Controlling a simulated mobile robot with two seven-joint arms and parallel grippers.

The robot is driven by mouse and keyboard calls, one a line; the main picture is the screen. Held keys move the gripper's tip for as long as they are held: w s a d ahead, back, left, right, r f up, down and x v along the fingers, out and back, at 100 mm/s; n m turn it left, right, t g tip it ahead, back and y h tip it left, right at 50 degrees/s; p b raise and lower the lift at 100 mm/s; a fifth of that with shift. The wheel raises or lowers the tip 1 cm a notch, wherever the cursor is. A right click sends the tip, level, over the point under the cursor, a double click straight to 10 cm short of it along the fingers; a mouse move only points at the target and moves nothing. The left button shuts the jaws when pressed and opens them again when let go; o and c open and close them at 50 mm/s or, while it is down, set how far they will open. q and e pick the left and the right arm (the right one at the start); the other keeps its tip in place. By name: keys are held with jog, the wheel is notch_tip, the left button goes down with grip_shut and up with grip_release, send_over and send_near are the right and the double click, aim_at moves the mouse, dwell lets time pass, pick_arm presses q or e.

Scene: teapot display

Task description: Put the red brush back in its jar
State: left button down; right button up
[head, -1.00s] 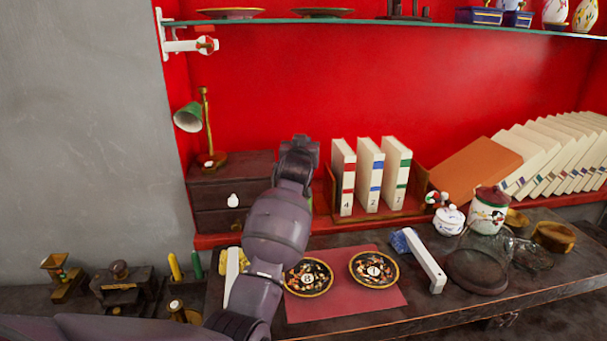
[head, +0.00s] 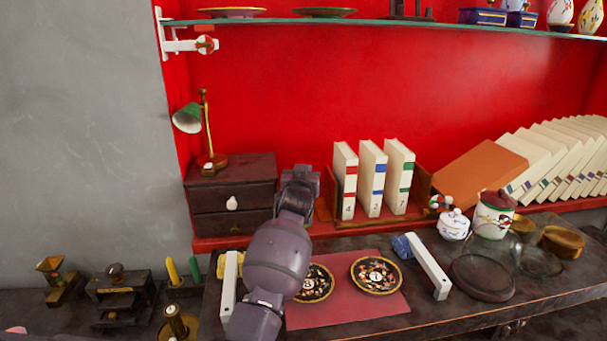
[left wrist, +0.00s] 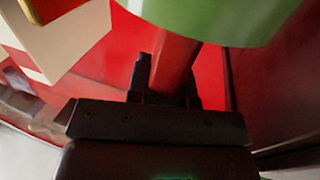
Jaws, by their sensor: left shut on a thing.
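My left gripper (head: 300,180) is raised in front of the red back wall, beside the drawer chest; it also shows in the left wrist view (left wrist: 166,85). There it is shut on a red rod, seemingly the red brush (left wrist: 173,60). A large green shape with a pale edge (left wrist: 225,18) covers the rod's upper end; I cannot tell whether it belongs to the brush. In the head view the held thing is hidden by my arm. A yellow stick (head: 172,270) and a green stick (head: 195,269) stand at the lower left; their holder is unclear. My right gripper is out of view.
A green lamp (head: 187,118) stands on the drawer chest (head: 233,168). Books (head: 372,180) stand right of my gripper. Two plates (head: 375,275) lie on a red mat (head: 350,315). White-handled pieces (head: 428,267) flank the mat. A glass shelf (head: 380,23) runs overhead.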

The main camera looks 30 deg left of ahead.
pick_arm(q)
jog(key=shift+f, duration=0.2)
jog(key=c, duration=1)
grip_release()
jog(key=shift+r, duration=0.15)
jog(key=p+v, duration=0.2)
jog(key=v, duration=1)
